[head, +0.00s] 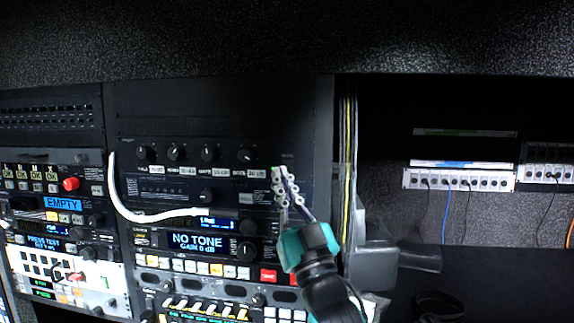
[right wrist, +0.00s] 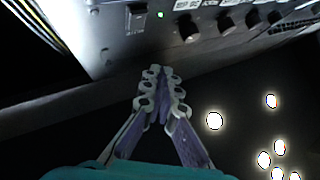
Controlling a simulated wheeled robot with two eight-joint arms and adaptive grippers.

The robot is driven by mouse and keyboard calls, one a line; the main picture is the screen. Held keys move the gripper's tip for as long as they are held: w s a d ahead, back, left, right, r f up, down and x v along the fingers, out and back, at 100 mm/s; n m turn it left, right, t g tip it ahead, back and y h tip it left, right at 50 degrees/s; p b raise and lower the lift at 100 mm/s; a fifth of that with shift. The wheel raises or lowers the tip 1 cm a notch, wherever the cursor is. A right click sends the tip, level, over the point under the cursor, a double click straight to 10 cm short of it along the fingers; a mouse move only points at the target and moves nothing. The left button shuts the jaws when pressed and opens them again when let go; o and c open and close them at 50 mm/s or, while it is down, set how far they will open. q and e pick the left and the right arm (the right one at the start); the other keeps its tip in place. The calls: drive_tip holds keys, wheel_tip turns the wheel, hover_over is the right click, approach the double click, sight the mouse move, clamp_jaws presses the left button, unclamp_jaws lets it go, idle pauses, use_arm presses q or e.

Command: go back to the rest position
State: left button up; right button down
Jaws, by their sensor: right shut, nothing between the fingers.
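My right gripper (head: 285,188) is raised in front of the right part of the rack panel in the head view. Its fingers are shut with nothing between them, and they point up. In the right wrist view the gripper (right wrist: 161,85) shows with its fingertips together near the panel edge. Whether the tips touch the panel cannot be told. A small green light (right wrist: 160,15) glows on the panel just beyond the fingertips. My left gripper is not in view.
The rack panel has several black knobs (head: 209,153), a NO TONE display (head: 198,241) and lit buttons. A white cable (head: 150,217) loops across its left side. Right of the rack is a dark recess with a patch strip (head: 458,180) and thin hanging cables.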

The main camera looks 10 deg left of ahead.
drive_tip(key=shift+s+f, duration=0.1)
drive_tip(key=shift+s, duration=0.35)
drive_tip(key=w+d+f+m+g+h+b, duration=0.15)
drive_tip(key=d+f+h+b, duration=0.45)
drive_tip(key=f, duration=0.9)
drive_tip(key=d+f+m+g+h+b, duration=0.15)
drive_tip(key=d+f+b, duration=0.45)
drive_tip(key=f, duration=0.9)
drive_tip(key=d+f+m+g+h+b, duration=0.3)
drive_tip(key=f+b, duration=0.5)
drive_tip(key=f, duration=0.7)
drive_tip(key=s+d+f+g+h+b, duration=0.1)
drive_tip(key=s+d+f+g+b, duration=0.2)
drive_tip(key=f, duration=1.1)
drive_tip(key=s+d+f+m+g+h+b, duration=0.1)
drive_tip(key=s+d+f+b, duration=0.4)
drive_tip(key=f, duration=0.9)
drive_tip(key=s+d+f+m+g+h+b, duration=0.1)
drive_tip(key=s+d+f+g+b, duration=0.3)
drive_tip(key=s+f+b, duration=0.5)
wheel_tip(320, 180, down, 6)
drive_tip(key=shift+s+d+f+g+h, duration=0.1)
drive_tip(key=shift+s+d+g+h, duration=0.35)
drive_tip(key=shift+d+h, duration=0.2)
